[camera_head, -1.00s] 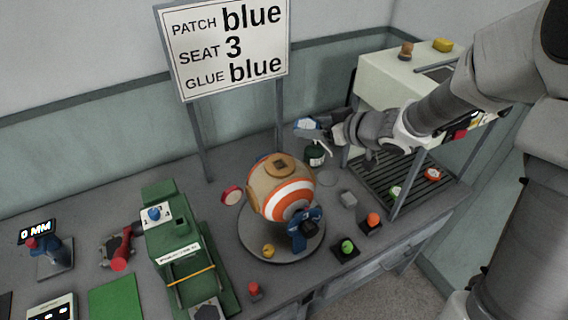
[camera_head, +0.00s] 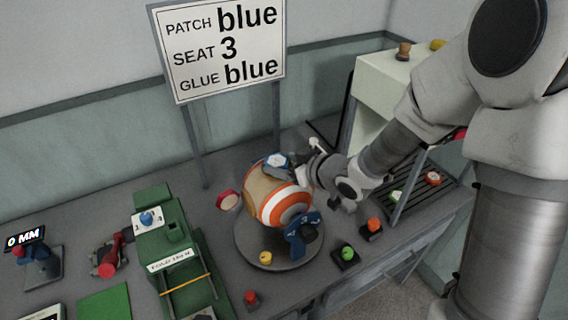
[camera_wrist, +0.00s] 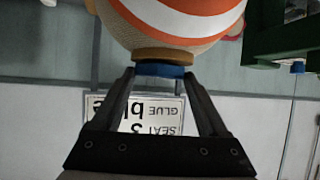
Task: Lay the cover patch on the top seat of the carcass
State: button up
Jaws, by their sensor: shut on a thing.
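The carcass (camera_head: 283,197), a tan ball with orange and white bands, stands on a round grey turntable (camera_head: 262,252). My gripper (camera_head: 290,165) is at the top of the ball, shut on the blue cover patch (camera_head: 276,160). The patch hides the top seat in the head view. In the wrist view the blue patch (camera_wrist: 160,71) lies between my fingertips (camera_wrist: 160,74), flat along the face of the raised tan seat (camera_wrist: 165,54). They look touching or nearly so; I cannot tell which.
A blue clamp-like part (camera_head: 302,234) is at the ball's front. A green press (camera_head: 178,255) stands to the left and a slatted rack (camera_head: 415,187) to the right. Orange (camera_head: 374,225) and green (camera_head: 347,252) buttons sit in front. A sign (camera_head: 222,48) reads patch blue, seat 3, glue blue.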

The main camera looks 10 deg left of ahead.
jog(key=shift+f, duration=0.2)
jog(key=o, duration=1.2)
jog(key=shift+r, duration=0.1)
